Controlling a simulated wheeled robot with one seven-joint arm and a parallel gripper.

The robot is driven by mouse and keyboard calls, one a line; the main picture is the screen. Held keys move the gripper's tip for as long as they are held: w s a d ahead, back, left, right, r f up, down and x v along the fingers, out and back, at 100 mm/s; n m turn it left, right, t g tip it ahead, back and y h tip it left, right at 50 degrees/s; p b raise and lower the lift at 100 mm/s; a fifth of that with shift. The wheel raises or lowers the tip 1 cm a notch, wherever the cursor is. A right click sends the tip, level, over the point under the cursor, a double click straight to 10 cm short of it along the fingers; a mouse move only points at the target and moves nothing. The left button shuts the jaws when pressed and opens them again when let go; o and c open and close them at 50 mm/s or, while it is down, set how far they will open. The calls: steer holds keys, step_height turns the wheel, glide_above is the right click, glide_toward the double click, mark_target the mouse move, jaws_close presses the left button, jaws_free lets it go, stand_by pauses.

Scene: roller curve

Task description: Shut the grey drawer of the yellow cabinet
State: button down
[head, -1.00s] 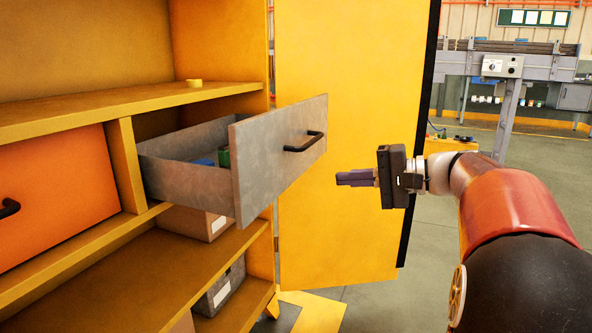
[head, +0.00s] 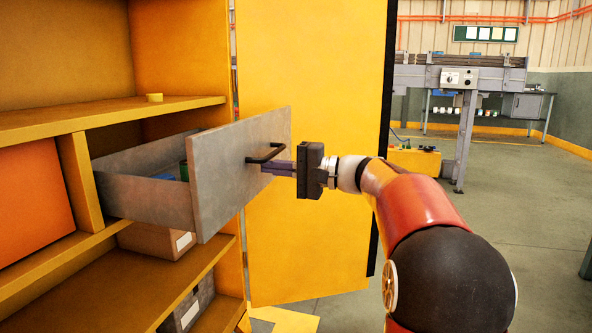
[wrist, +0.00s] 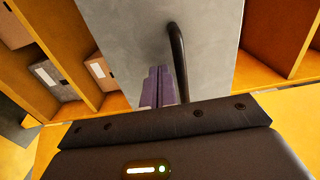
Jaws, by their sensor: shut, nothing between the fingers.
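The grey drawer (head: 240,165) of the yellow cabinet (head: 88,152) stands pulled out, with its front panel well clear of the frame. A blue thing and a green thing lie inside it. Its black bar handle (head: 266,153) also shows in the wrist view (wrist: 178,60). My gripper (head: 264,167) is shut and empty, its purple fingers pointing at the drawer front just below the handle in the head view. In the wrist view the fingertips (wrist: 160,70) are beside the handle, close to the grey panel; I cannot tell whether they touch it.
The yellow cabinet door (head: 310,230) stands open behind the drawer and my arm. An orange drawer (head: 35,200) is at the left. Open floor lies to the right.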

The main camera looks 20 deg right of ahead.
steer(key=shift+w+a, duration=0.35)
steer(key=shift+a, duration=0.1)
steer(key=p+x, duration=0.3)
steer(key=x, duration=2.1)
steer(key=shift+w+a, duration=0.15)
steer(key=shift+a, duration=0.15)
steer(key=shift+w+a, duration=0.25)
steer(key=shift+a, duration=0.05)
steer(key=shift+r, duration=0.1)
steer(key=shift+a+r, duration=0.1)
